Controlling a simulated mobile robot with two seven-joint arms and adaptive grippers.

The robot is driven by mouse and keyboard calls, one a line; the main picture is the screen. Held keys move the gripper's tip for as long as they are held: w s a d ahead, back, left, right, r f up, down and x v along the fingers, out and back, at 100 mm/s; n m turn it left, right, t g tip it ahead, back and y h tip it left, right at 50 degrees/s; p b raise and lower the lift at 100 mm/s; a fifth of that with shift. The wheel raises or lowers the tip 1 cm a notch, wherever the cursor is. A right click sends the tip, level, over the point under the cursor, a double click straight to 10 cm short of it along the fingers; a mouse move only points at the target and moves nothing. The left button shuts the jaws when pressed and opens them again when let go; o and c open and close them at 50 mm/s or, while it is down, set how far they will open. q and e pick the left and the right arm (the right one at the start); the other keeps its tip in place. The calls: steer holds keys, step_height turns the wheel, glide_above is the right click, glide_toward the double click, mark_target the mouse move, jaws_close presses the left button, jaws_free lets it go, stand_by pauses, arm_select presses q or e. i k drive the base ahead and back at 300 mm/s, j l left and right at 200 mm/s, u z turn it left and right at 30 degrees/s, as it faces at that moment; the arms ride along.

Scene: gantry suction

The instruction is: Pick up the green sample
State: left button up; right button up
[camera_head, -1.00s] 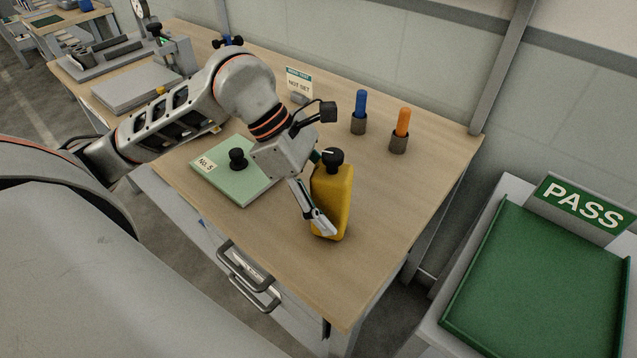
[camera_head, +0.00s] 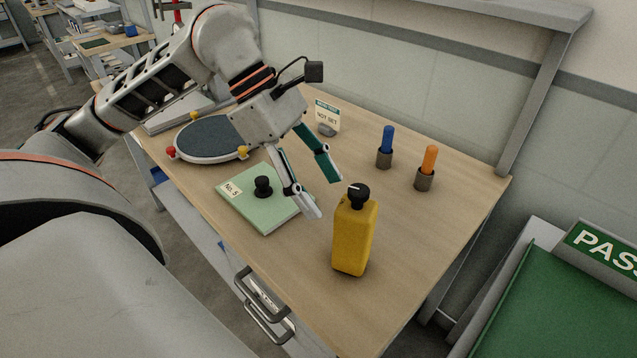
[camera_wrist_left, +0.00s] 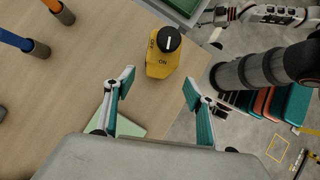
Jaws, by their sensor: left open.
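The green sample (camera_head: 250,205) is a flat pale green plate with a black knob (camera_head: 263,187) and a "No. 5" label. It lies on the wooden table left of the yellow bottle. My left gripper (camera_head: 331,199) is open and empty, its fingers above the table between the plate and the bottle. In the left wrist view the gripper (camera_wrist_left: 157,85) is open, and part of the green plate (camera_wrist_left: 129,127) shows beside the left finger.
A yellow bottle (camera_head: 355,237) with a black cap stands at the front. Blue (camera_head: 387,140) and orange (camera_head: 430,159) markers stand in holders at the back right. A round dark pad (camera_head: 208,140) lies behind the plate. A green PASS tray (camera_head: 545,305) is at right.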

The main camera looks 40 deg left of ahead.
mark_target(256, 193)
steer(key=k, duration=1)
